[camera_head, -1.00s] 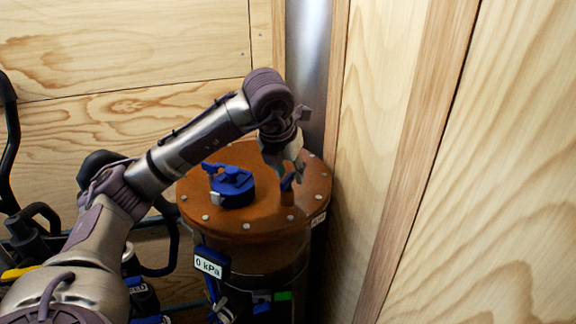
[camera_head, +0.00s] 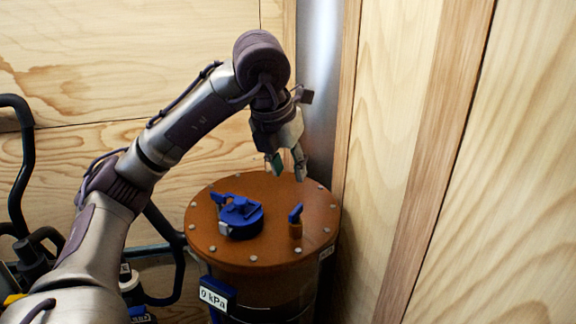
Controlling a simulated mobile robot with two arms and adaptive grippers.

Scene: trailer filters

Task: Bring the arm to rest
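My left arm (camera_head: 185,125) comes in from the lower left and bends down over the drum. My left gripper (camera_head: 287,172) points down above the drum's lid, with its two fingertips apart and nothing seen between them. It is clear of the small valve (camera_head: 296,222) with a blue handle, which stands on the lid below it. My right gripper is not in view.
The orange-brown drum (camera_head: 270,262) has bolts around its lid. A blue cap (camera_head: 240,215) sits left on the lid, and a "0 kPa" label (camera_head: 214,298) is on the front. Wooden walls (camera_head: 400,120) stand close right and behind. Black tubing (camera_head: 22,165) is at the left.

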